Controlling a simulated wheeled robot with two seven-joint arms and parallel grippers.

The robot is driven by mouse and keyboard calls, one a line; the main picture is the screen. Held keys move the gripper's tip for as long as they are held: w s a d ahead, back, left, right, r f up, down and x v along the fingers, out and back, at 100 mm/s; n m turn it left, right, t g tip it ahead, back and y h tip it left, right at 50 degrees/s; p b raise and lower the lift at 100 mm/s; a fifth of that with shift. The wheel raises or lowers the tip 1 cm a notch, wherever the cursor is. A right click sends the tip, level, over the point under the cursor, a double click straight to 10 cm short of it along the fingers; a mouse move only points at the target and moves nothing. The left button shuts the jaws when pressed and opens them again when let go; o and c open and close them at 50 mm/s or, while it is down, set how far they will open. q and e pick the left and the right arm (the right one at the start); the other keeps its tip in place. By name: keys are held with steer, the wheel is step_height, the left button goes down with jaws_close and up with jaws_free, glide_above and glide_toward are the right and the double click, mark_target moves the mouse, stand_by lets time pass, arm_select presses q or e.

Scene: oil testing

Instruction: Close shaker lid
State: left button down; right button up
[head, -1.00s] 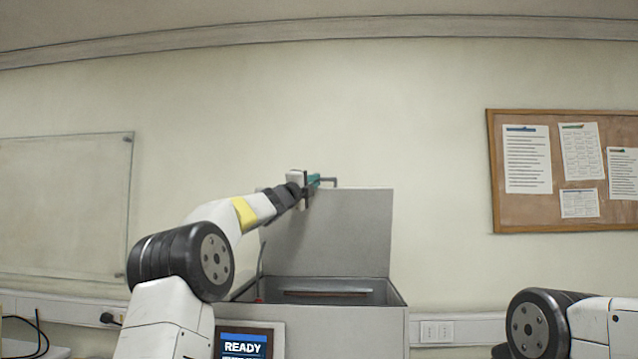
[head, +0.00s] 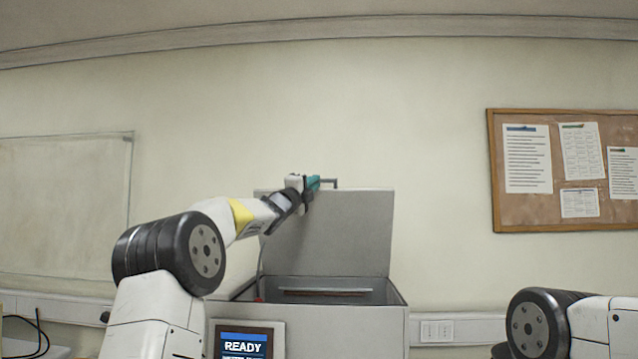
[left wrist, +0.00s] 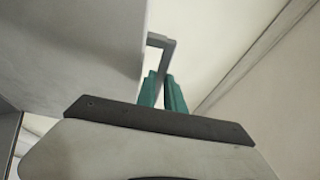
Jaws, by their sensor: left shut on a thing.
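The shaker lid (head: 335,235) is a grey panel standing raised at the back of the shaker box (head: 355,325). A grey bar handle (head: 330,181) sticks up at its top edge. My left gripper (head: 314,182), with teal fingers, is at the left part of this handle. In the left wrist view, the fingers (left wrist: 163,92) are shut on the handle (left wrist: 158,48), beside the lid (left wrist: 80,55). The exact contact is partly hidden. The box is open at the top, with a bar across its inside. My right gripper is not in view.
A screen (head: 243,342) reading READY is on the front left of the shaker. A cork board (head: 565,215) with papers hangs on the wall at the right. A whiteboard (head: 65,205) hangs at the left. The air right of the lid is clear.

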arm_select(q)
steer(key=s+f+m+t+h, duration=0.2)
steer(key=s+f+m+h, duration=0.2)
steer(key=s+f, duration=0.9)
steer(key=shift+s+f+m+h, duration=0.3)
steer(key=shift+s+f+h, duration=0.1)
steer(key=shift+f+h, duration=0.15)
